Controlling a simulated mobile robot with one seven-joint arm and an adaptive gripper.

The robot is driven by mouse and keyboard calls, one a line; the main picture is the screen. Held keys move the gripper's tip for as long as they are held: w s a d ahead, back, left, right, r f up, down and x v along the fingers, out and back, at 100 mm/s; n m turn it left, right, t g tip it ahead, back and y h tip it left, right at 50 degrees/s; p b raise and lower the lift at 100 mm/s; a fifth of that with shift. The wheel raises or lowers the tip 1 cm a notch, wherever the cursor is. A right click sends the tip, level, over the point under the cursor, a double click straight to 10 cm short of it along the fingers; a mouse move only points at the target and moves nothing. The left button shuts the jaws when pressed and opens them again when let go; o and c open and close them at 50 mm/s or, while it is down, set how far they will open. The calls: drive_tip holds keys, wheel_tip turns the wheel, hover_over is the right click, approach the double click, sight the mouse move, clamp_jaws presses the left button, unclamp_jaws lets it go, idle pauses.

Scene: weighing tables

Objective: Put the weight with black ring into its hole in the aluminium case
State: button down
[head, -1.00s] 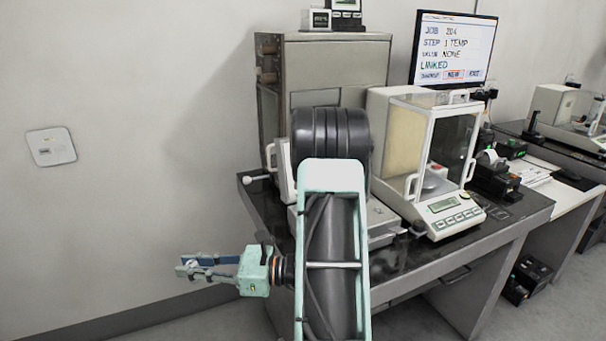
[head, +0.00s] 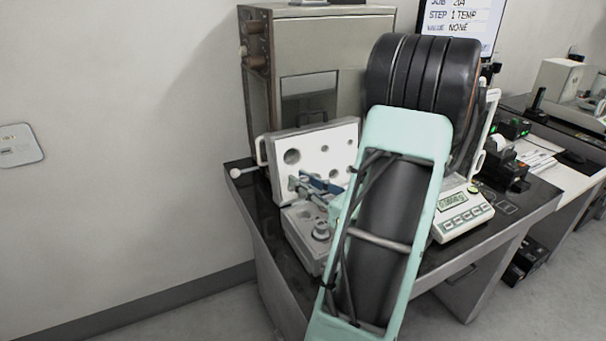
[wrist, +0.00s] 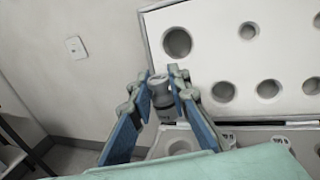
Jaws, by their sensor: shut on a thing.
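The aluminium case stands open on the dark table, with its lid (head: 344,137) raised and its base (head: 300,240) in front. The lid has several round holes, and it also shows in the wrist view (wrist: 215,65). My gripper (wrist: 161,80) is shut on a grey metal weight (wrist: 163,98) with a knob on top. In the head view, my gripper (head: 297,186) is above the case base, in front of the lid, and the held weight is hard to make out there. Part of the base is hidden by my arm.
Another weight (head: 321,230) sits in the case base. The balance (head: 462,212) stands to the right, partly behind my arm. A grey cabinet (head: 330,45) is behind the case. The floor left of the table is free.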

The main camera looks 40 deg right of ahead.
sight(304, 198)
drive_tip(key=shift+f+b, duration=2.05)
drive_tip(key=shift+f, duration=0.4)
drive_tip(key=shift+s+f, duration=0.1)
drive_tip(key=shift+a+f, duration=0.15)
drive_tip(key=shift+f, duration=0.15)
drive_tip(key=c, duration=1.7)
unclamp_jaws()
drive_tip(key=shift+c, duration=0.2)
drive_tip(key=shift+s, duration=0.1)
drive_tip(key=shift+s+f, duration=0.1)
drive_tip(key=shift+s, duration=0.3)
drive_tip(key=s, duration=0.9)
drive_tip(key=shift+s+d+r, duration=0.25)
drive_tip(key=shift+s+r, duration=0.1)
drive_tip(key=shift+r, duration=0.05)
drive_tip(key=shift+s+r, duration=0.1)
drive_tip(key=shift+s, duration=0.6)
